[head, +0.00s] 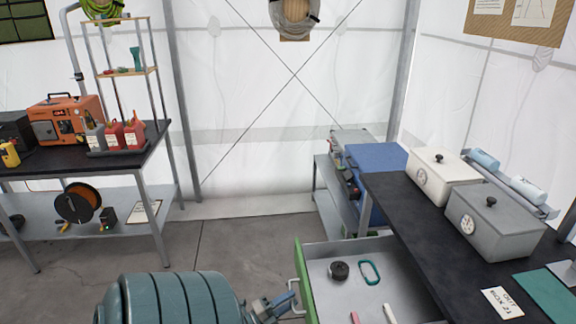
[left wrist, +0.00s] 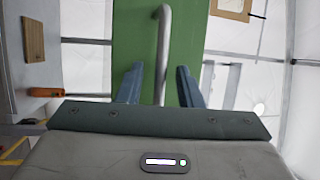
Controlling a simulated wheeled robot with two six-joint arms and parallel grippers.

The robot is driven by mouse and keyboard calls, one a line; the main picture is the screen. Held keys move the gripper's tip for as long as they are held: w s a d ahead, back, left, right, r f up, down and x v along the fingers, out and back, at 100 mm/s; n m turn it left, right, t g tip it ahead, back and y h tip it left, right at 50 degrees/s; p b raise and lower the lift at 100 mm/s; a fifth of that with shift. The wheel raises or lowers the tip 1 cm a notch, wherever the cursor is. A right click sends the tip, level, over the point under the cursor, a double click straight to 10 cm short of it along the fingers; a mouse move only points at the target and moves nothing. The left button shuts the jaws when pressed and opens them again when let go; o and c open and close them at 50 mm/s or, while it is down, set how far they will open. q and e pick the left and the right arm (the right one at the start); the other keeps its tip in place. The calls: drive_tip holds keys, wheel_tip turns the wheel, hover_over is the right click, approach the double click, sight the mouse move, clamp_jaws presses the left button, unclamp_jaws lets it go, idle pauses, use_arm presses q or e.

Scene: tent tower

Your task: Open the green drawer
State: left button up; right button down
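The green drawer (head: 305,284) is pulled out from under the dark-topped workbench at the right, with its grey inside showing. Its pale bar handle (head: 297,296) is on the green front, and the handle also shows in the left wrist view (left wrist: 163,45). My left gripper (head: 290,301) is at the handle. In the left wrist view its two blue fingers (left wrist: 160,88) stand apart on either side of the handle bar, with a gap on each side. My right gripper is not in view.
In the drawer lie a black round item (head: 339,270), a teal carabiner (head: 370,272) and pink and white sticks. A white box (head: 440,176) and a grey box (head: 495,222) stand on the workbench (head: 405,205). Bare floor (head: 235,240) lies left of the drawer.

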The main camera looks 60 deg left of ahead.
use_arm(q)
drive_tip(key=s+f+b, duration=0.1)
drive_tip(key=s+b, duration=0.1)
drive_tip(key=s, duration=0.8)
drive_tip(key=shift+s+f, duration=0.3)
drive_tip(key=shift+f, duration=0.1)
drive_tip(key=s+d+f+n+g+y, duration=0.1)
drive_tip(key=s+d+f+n+g, duration=0.15)
drive_tip(key=f, duration=0.65)
drive_tip(key=s+d+f+n+g, duration=0.1)
drive_tip(key=d+f+n+g, duration=0.25)
drive_tip(key=f, duration=0.45)
drive_tip(key=s+d+f+n+g+y, duration=0.15)
drive_tip(key=f+n+g, duration=0.25)
drive_tip(key=f, duration=0.5)
drive_tip(key=s+d+f+n+g+h, duration=0.1)
drive_tip(key=s+d+f+n+g, duration=0.2)
drive_tip(key=s+d+f, duration=0.3)
drive_tip(key=s+d+f+n+g, duration=0.3)
drive_tip(key=s+d+f+g, duration=0.2)
drive_tip(key=d, duration=0.5)
wheel_tip(320, 180, down, 2)
drive_tip(key=shift+s+d+f+n+g+h, duration=0.2)
drive_tip(key=shift+s+n+g+h, duration=0.2)
drive_tip(key=shift+s, duration=0.25)
drive_tip(key=shift+s, duration=0.1)
